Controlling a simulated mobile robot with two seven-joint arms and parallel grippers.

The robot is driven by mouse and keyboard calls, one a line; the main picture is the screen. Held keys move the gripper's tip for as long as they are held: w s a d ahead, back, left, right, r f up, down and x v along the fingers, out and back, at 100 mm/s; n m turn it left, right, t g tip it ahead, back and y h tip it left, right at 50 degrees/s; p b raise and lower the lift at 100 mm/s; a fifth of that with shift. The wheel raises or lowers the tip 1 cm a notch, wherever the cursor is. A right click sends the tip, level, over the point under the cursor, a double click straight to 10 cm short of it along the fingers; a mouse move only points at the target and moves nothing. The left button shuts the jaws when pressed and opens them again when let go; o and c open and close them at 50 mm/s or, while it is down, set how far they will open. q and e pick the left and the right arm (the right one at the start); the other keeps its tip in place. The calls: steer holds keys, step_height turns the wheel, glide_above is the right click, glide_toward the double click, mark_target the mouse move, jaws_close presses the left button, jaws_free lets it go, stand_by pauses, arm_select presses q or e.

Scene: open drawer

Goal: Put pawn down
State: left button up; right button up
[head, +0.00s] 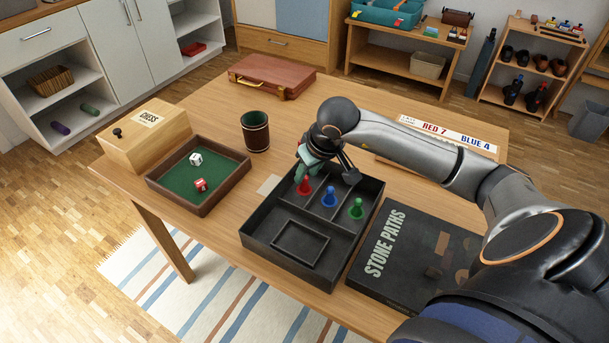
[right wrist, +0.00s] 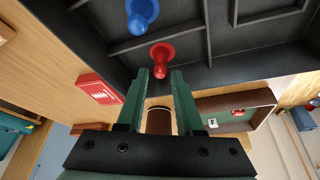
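The red pawn (head: 304,187) stands upright in the left back compartment of the black box insert (head: 262,232). In the right wrist view its head (right wrist: 160,70) lies between the fingertips, with a narrow gap on each side. My right gripper (right wrist: 161,76) is open around the pawn's head; in the head view it is partly hidden by its own wrist. The blue pawn (head: 330,198) stands in the middle compartment and the green pawn (head: 356,209) in the right one. My left gripper is not in view.
A dice tray (head: 240,182) with two dice, a dark cup (head: 256,132) and a wooden chess box (head: 150,140) stand left. The Stone Paths box (head: 395,262) lies right of the insert. A red box (right wrist: 98,88) lies near the insert in the right wrist view.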

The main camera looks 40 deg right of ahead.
steer(key=v, duration=0.8)
steer(key=shift+r+p, duration=0.3)
steer(key=shift+r, duration=0.05)
steer(key=shift+s, duration=0.15)
